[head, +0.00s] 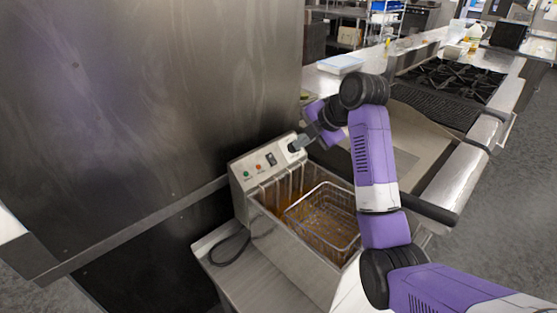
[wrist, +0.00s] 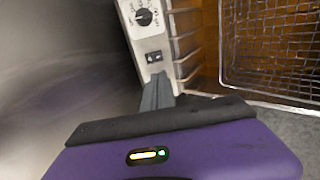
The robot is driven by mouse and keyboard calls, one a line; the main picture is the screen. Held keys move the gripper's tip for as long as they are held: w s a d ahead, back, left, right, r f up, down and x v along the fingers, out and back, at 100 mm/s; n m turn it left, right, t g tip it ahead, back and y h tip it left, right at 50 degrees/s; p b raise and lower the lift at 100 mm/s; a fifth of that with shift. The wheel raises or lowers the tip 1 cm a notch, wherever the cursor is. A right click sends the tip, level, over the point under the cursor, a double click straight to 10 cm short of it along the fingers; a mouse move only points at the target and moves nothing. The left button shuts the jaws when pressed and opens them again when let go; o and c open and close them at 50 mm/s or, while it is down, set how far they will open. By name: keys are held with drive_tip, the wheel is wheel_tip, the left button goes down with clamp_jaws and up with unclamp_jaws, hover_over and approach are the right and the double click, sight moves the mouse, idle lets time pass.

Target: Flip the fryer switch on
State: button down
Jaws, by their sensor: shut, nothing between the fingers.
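The fryer (head: 288,262) stands against the dark metal wall in the head view. In the wrist view the switch (wrist: 153,57) lies just beyond my fingertips, with a round knob (wrist: 144,17) farther up the panel. My gripper (head: 295,146) is shut and empty, its tips close over the right end of the panel in the head view. In the wrist view my gripper (wrist: 157,82) appears apart from the switch. Contact with the panel and the switch's position cannot be told.
A wire basket (head: 325,220) sits in the fryer's oil, right beside the panel. A black cord (head: 229,248) lies on the ledge to its left. A flat griddle and a burner range (head: 450,80) stand behind my arm. The dark wall (head: 150,100) bounds the left.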

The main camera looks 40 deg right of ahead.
sight(275, 163)
drive_tip(key=p+x, duration=0.3)
drive_tip(key=x, duration=1)
drive_tip(key=shift+w+a+f, duration=0.1)
drive_tip(key=shift+w+f, duration=0.2)
drive_tip(key=shift+f, duration=0.15)
drive_tip(key=shift+w+f+b, duration=0.1)
drive_tip(key=shift+f+b, duration=0.4)
drive_tip(key=shift+b, duration=0.25)
drive_tip(key=shift+r+p, duration=0.3)
drive_tip(key=shift+p, duration=0.05)
drive_tip(key=shift+r+p, duration=0.45)
drive_tip(key=shift+r, duration=0.4)
